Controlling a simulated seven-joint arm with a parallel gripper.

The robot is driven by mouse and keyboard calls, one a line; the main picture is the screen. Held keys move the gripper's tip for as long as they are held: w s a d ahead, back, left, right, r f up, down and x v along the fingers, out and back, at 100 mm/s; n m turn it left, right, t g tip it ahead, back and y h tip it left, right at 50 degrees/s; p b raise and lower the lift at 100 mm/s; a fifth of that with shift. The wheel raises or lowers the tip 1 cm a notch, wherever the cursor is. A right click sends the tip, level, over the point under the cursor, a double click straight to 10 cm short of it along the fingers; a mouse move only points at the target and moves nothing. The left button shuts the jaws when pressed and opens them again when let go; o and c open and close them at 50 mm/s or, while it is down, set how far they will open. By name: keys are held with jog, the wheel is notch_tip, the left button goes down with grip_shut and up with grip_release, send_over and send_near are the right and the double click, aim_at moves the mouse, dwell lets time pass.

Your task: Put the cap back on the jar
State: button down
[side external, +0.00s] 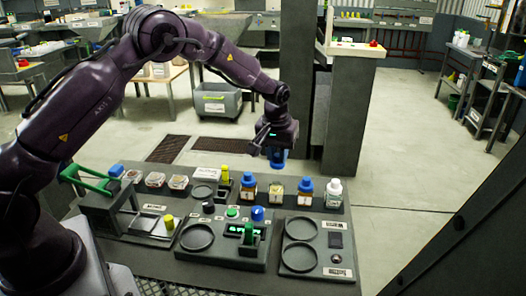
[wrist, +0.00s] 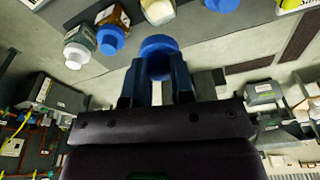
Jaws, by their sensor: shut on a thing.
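My gripper (side external: 277,144) is raised above the back of the bench and points down. It is shut on a blue cap (side external: 277,156); the cap (wrist: 158,46) sits between both fingers (wrist: 157,76) in the wrist view. A jar with pale yellowish contents (side external: 276,191) and no blue cap stands upright in the row of jars below; it shows at the top edge of the wrist view (wrist: 158,9). The cap is well apart from this jar, with clear air between them.
A blue-capped jar (side external: 248,187) stands left of the pale jar. Another blue-capped jar (side external: 305,191) and a white-capped bottle (side external: 334,191) stand to its right, closely spaced. A green-handled press (side external: 90,180) and a control panel (side external: 235,233) occupy the bench's left and front.

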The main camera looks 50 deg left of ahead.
jog(key=shift+f, duration=3)
jog(key=shift+f, duration=0.15)
jog(key=shift+c, duration=2.1)
grip_release()
jog(key=shift+r, duration=3.5)
